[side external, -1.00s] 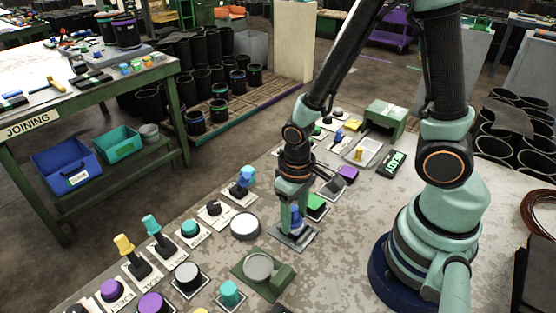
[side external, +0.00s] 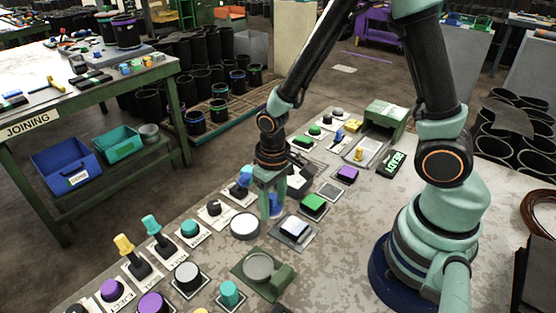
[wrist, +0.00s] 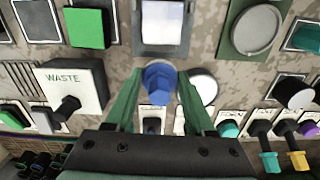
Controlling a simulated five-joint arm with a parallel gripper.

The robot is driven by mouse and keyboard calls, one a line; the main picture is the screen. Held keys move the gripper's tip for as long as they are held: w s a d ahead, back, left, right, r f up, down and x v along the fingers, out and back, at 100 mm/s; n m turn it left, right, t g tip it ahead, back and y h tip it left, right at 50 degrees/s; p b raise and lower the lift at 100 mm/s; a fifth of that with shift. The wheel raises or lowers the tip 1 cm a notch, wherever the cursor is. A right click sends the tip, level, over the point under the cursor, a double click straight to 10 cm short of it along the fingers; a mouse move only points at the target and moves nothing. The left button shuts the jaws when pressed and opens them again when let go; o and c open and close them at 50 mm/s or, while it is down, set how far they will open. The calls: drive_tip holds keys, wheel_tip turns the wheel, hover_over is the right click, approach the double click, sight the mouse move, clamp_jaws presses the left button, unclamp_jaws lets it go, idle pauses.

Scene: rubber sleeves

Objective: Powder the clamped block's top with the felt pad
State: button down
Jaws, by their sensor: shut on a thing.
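My gripper (side external: 272,207) is shut on a blue rounded piece, which I take to be the felt pad (wrist: 158,84). Its underside is hidden. The block (side external: 296,227) sits on a grey plate just right of my gripper; its top looks white, and I cannot tell powder from its own colour. In the wrist view the block's white top (wrist: 162,22) shows ahead of the fingers, apart from the pad. A round white-topped dish (side external: 245,226) stands left of my gripper and shows beside the right finger in the wrist view (wrist: 204,86).
A green fixture with a grey disc (side external: 258,267) stands in front of the block. Green (side external: 313,204) and purple (side external: 347,174) buttons are behind it. Several levers and knobs line the left edge, and a WASTE box (wrist: 75,87) stands near. The bench is clear toward my base.

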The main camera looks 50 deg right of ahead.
drive_tip(key=shift+r, duration=3.05)
drive_tip(key=shift+r, duration=0.1)
drive_tip(key=shift+r, duration=1.4)
drive_tip(key=w+a+r+n, duration=0.2)
drive_tip(key=w+a+r, duration=0.15)
drive_tip(key=a, duration=0.35)
wheel_tip(320, 180, up, 4)
drive_tip(key=n, duration=0.2)
hover_over(220, 252)
wheel_tip(220, 252, down, 19)
drive_tip(key=shift+r, duration=0.1)
